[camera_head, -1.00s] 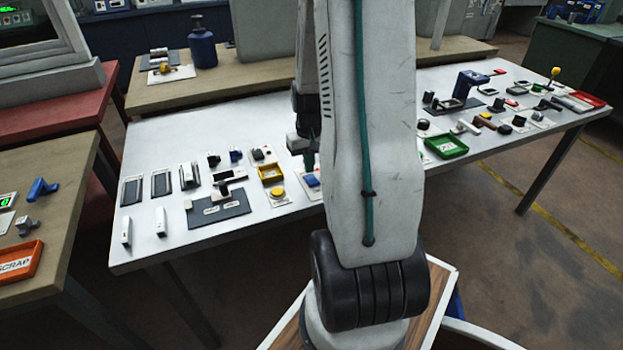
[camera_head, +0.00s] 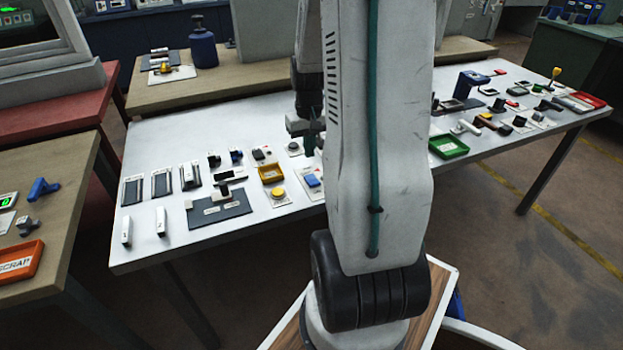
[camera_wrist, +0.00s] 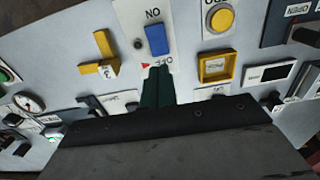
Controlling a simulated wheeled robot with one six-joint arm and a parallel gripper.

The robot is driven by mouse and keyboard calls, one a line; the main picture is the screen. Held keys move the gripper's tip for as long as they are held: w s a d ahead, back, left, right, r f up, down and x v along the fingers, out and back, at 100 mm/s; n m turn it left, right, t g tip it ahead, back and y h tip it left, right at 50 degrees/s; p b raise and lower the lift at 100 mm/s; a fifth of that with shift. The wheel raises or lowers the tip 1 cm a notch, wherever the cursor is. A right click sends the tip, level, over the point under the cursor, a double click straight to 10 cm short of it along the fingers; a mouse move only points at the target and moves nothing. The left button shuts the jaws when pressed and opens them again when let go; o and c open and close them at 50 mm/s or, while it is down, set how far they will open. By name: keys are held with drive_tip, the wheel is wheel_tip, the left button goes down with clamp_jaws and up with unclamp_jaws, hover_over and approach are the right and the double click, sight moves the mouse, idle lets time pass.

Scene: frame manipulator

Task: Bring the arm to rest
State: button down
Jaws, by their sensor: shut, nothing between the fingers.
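My gripper (camera_head: 309,143) shows in the head view over the back middle of the white table (camera_head: 150,240), partly hidden behind my arm's large grey link. In the wrist view its dark green fingertips (camera_wrist: 157,84) are together with nothing between them. They appear just off the OFF end of a plate with a blue switch (camera_wrist: 157,39). The same blue switch (camera_head: 312,181) shows in the head view, in front of the gripper. How high the fingers are above the table I cannot tell.
A yellow tray (camera_head: 271,172), a yellow button (camera_head: 278,193) and a dark mat (camera_head: 230,211) lie left of my arm. A green tray (camera_head: 447,147) and several tools are to the right. The wrist view also shows a yellow handle (camera_wrist: 100,55) and a gauge (camera_wrist: 28,102).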

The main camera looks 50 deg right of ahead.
idle(0.3)
drive_tip(key=s+a+r+n, duration=0.2)
drive_tip(key=s+a+r, duration=0.2)
drive_tip(key=a, duration=0.6)
drive_tip(key=s+a+r+n+t, duration=0.1)
drive_tip(key=s+a+r, duration=0.3)
drive_tip(key=a+r, duration=0.4)
drive_tip(key=s+a+r+n, duration=0.3)
drive_tip(key=a+r, duration=0.3)
drive_tip(key=a, duration=0.6)
drive_tip(key=shift+s+a+r, duration=0.2)
drive_tip(key=shift+s+r, duration=0.05)
drive_tip(key=shift+s, duration=0.55)
